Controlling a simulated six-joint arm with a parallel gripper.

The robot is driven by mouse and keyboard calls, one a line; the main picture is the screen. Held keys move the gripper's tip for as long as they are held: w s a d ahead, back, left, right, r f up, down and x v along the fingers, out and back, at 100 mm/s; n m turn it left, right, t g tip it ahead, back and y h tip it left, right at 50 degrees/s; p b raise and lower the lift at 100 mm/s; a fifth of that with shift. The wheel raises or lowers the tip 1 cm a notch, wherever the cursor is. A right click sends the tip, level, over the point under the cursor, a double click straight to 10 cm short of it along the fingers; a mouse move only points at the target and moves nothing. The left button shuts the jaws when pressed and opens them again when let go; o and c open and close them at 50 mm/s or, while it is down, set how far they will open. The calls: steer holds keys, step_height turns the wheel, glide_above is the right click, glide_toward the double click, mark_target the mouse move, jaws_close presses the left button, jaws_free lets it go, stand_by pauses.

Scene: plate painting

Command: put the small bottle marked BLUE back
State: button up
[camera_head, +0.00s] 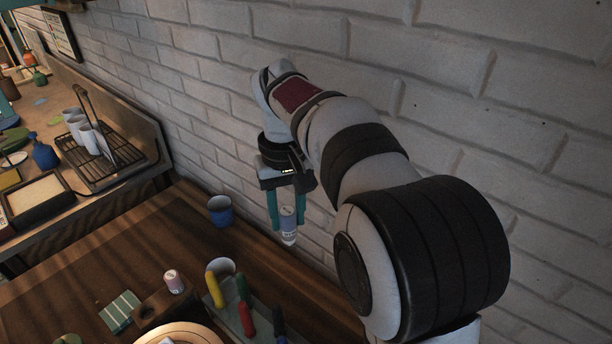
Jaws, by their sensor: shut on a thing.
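My gripper (287,220) is shut on a small pale bottle (289,226) with a bluish-grey body and a white lower end. Its teal fingers are on either side of the bottle. The bottle hangs roughly upright above the back of the wooden table, near the brick wall. Its marking is too small to read. A dark wooden holder block (150,314) stands on the table at the lower left of the gripper. Another small bottle, pale with a pinkish label (174,283), stands in the block.
A blue cup (220,213) stands left of my gripper. A white cup (221,267) and a grey tray with yellow, green, red and blue handled tools (246,318) lie nearer. A plate (180,333) is at the bottom edge. The brick wall (440,80) is close behind.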

steer(key=w+a+f+n, duration=0.1)
steer(key=a+f+n, duration=0.1)
steer(key=a, duration=0.6)
steer(key=w+a+f+n, duration=0.2)
steer(key=a, duration=0.6)
steer(key=s+a+f+n, duration=0.1)
steer(key=s+a+f, duration=0.2)
steer(key=a+f, duration=0.2)
steer(key=s+a+f+n, duration=0.1)
steer(key=s+a+f, duration=0.2)
steer(key=a, duration=0.8)
steer(key=shift+f+n, duration=0.4)
steer(key=shift+f, duration=0.85)
steer(key=shift+f, duration=0.1)
steer(key=shift+f, duration=1.4)
steer(key=shift+r, duration=0.15)
steer(key=shift+r, duration=0.1)
